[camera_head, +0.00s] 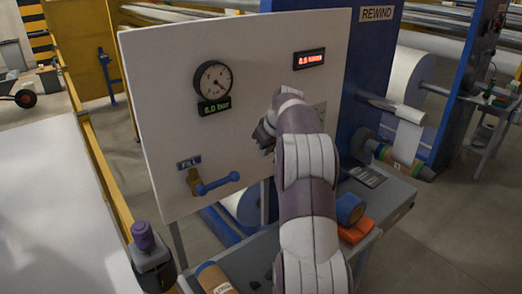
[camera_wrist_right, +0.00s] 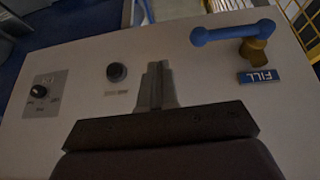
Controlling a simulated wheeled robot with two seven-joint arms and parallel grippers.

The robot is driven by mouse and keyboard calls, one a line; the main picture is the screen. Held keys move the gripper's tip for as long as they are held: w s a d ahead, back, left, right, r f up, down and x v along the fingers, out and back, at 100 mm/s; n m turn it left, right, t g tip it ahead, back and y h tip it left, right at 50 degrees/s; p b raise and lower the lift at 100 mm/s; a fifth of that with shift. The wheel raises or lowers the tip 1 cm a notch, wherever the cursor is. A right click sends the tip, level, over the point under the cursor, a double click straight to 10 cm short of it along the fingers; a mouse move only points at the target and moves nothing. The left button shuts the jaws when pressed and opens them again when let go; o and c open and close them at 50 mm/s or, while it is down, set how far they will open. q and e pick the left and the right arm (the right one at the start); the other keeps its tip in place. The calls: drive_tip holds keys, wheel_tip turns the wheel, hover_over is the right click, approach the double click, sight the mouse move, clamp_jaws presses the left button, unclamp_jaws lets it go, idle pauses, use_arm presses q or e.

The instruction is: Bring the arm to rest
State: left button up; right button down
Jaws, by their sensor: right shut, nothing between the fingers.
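My right arm rises from the bottom of the head view, and my right gripper (camera_head: 264,136) is in front of the white control panel (camera_head: 150,75), partly hidden by the wrist. In the right wrist view the right gripper (camera_wrist_right: 157,72) has its two fingers together with nothing between them. It faces the panel, between a round black knob (camera_wrist_right: 117,72) and the blue valve handle (camera_wrist_right: 230,33). I cannot tell whether it touches the panel. My left gripper does not show.
The panel carries a gauge (camera_head: 213,81) over a green "6.0 bar" display, a red display (camera_head: 309,59) and the FILL valve (camera_head: 194,181). A blue REWIND frame (camera_head: 375,50) stands right.

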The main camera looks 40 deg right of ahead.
drive_tip(key=shift+w+a, duration=0.1)
drive_tip(key=shift+w, duration=0.15)
drive_tip(key=s+a+f+m+g+b, duration=0.1)
drive_tip(key=s+a+f+m, duration=0.1)
drive_tip(key=s+a+f, duration=0.35)
drive_tip(key=s+a+f+m+g+b, duration=0.2)
drive_tip(key=a+f, duration=0.4)
drive_tip(key=f, duration=0.2)
drive_tip(key=s+a+f+n+b, duration=0.2)
drive_tip(key=s+a+f, duration=0.2)
drive_tip(key=s+a, duration=0.4)
drive_tip(key=s+a+f+n+g+y+b, duration=0.1)
drive_tip(key=s+a+f+n+b, duration=0.1)
drive_tip(key=s+a, duration=0.6)
drive_tip(key=a+f+n, duration=0.1)
drive_tip(key=a, duration=0.5)
drive_tip(key=shift+s+f+b, duration=0.3)
drive_tip(key=shift+f+b, duration=0.05)
drive_tip(key=shift+b, duration=0.05)
drive_tip(key=shift+s+a, duration=0.1)
